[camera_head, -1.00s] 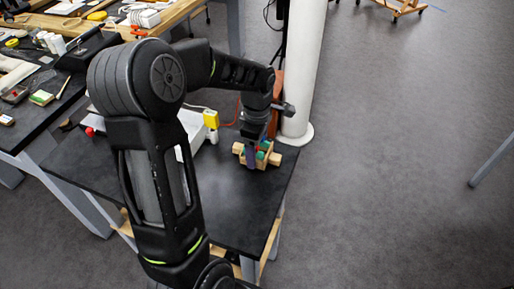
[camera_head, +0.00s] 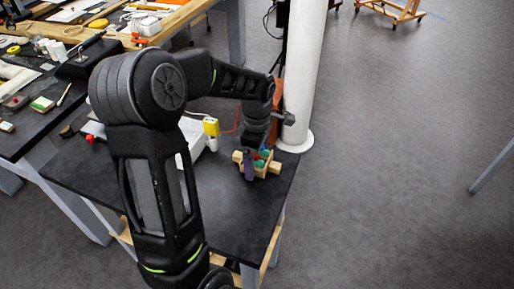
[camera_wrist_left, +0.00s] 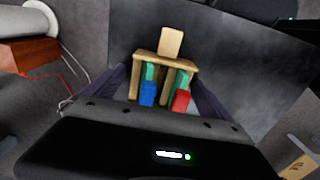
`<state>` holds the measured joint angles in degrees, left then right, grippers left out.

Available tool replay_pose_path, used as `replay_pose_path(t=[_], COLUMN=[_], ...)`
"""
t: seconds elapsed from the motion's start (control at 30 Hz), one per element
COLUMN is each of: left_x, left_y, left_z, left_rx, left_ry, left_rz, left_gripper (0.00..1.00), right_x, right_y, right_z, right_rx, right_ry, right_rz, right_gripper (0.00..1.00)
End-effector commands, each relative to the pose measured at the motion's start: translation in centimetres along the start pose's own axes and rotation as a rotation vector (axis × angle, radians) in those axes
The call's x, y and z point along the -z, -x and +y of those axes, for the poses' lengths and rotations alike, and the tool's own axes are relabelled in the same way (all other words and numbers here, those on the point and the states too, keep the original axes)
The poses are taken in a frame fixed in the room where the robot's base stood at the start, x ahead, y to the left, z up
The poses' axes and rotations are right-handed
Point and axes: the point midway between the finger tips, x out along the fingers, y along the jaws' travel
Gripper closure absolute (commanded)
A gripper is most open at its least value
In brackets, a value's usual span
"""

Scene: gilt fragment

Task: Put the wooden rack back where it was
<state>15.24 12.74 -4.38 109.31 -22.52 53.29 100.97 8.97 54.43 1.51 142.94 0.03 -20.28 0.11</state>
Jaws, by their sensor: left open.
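The wooden rack (camera_head: 273,167) stands on the black table near its right edge. In the left wrist view the rack (camera_wrist_left: 165,62) shows a pale block-shaped end and holds small blue, red and green pieces. My left gripper (camera_head: 254,168) points down over the rack. In the left wrist view its dark fingers stand on either side of the rack, with the gripper (camera_wrist_left: 161,88) open around it. Whether the fingers touch the rack cannot be told. The rack's underside is hidden. My right gripper is in neither view.
A white box-shaped object (camera_head: 190,137) and a yellow item (camera_head: 211,126) lie left of the rack. A white column (camera_head: 303,80) and a red-brown block (camera_head: 277,97) stand behind. A cluttered bench (camera_head: 35,118) is at left. The front of the black table (camera_head: 235,220) is bare.

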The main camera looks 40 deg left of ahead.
Motion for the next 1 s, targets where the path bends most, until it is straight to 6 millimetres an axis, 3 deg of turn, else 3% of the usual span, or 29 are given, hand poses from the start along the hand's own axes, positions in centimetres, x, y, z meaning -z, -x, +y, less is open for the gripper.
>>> replay_pose_path(t=[0.17,0.63,0.8,1.0], left_x=[0.0,0.0,0.0,0.0], left_y=[1.8,10.7,12.1,12.2], left_z=[0.2,0.1,0.0,0.0], left_rx=[-0.006,-0.004,-0.001,0.0], left_ry=[0.0,0.0,0.0,0.0], left_rz=[0.0,0.0,0.0,0.0], left_gripper=[0.06,0.06,0.06,0.06], right_x=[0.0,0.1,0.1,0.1], right_y=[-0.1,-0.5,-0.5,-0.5], right_z=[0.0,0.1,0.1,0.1], right_rx=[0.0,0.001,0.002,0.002], right_ry=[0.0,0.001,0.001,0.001], right_rz=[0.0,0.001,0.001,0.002], right_gripper=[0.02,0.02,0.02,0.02])
